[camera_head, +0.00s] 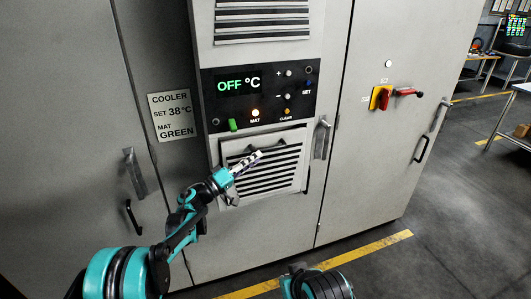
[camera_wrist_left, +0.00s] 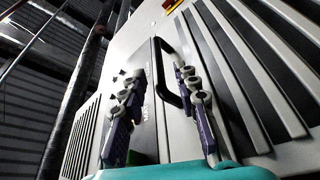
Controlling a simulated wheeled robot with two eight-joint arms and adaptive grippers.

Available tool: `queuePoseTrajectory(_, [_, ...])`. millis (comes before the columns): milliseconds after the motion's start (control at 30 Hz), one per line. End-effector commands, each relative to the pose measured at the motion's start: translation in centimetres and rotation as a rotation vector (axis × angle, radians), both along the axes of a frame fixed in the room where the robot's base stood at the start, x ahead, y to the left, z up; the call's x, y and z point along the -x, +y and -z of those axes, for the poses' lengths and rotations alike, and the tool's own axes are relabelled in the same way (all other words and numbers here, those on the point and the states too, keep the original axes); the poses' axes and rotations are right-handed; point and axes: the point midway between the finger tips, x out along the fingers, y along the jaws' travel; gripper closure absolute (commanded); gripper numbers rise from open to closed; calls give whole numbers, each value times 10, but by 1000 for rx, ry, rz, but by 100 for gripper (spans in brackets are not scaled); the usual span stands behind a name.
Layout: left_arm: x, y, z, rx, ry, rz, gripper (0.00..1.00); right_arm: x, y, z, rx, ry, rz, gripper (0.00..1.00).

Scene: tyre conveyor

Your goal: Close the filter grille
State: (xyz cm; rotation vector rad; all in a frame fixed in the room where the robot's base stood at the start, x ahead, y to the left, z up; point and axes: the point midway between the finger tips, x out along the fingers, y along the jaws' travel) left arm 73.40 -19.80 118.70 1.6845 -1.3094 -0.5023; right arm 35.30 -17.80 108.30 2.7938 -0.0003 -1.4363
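The filter grille (camera_head: 287,168) is a pale slatted panel low on the cooler cabinet, under the control panel. It sits slightly askew in its frame, with a dark gap along its right side. My left gripper (camera_head: 255,158) is in front of the grille's upper left part and hides some slats. Slats (camera_wrist_left: 262,65) fill the right of that view, and a dark handle (camera_wrist_left: 168,72) shows behind the fingers. Whether the fingers touch the grille is unclear. My right gripper is not visible.
The control panel (camera_head: 290,112) above reads OFF °C, with a lit MAT lamp and a green switch (camera_head: 233,125). A cabinet handle (camera_head: 321,138) stands close to the right of the grille. A red and yellow switch (camera_head: 381,98) is farther right.

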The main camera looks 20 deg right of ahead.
Motion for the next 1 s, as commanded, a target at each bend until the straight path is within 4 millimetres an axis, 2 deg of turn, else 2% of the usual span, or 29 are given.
queuePoseTrajectory(100, [6,19,4,0,-1,-2,69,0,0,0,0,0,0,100])
queuePoseTrajectory(200, [10,28,6,0,-1,-1,69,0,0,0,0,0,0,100])
queuePoseTrajectory(567, [12,33,8,0,0,0,69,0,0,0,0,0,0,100])
queuePoseTrajectory(667, [11,36,3,2,-9,-17,69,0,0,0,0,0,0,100])
queuePoseTrajectory(767, [4,51,-20,10,-53,-104,69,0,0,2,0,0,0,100])
queuePoseTrajectory(867, [-6,82,-56,7,-127,-270,69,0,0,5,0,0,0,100])
queuePoseTrajectory(967, [-11,126,-91,-26,-192,-477,69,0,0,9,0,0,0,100])
queuePoseTrajectory(1000, [-11,146,-103,-51,-209,-564,69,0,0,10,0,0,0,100])
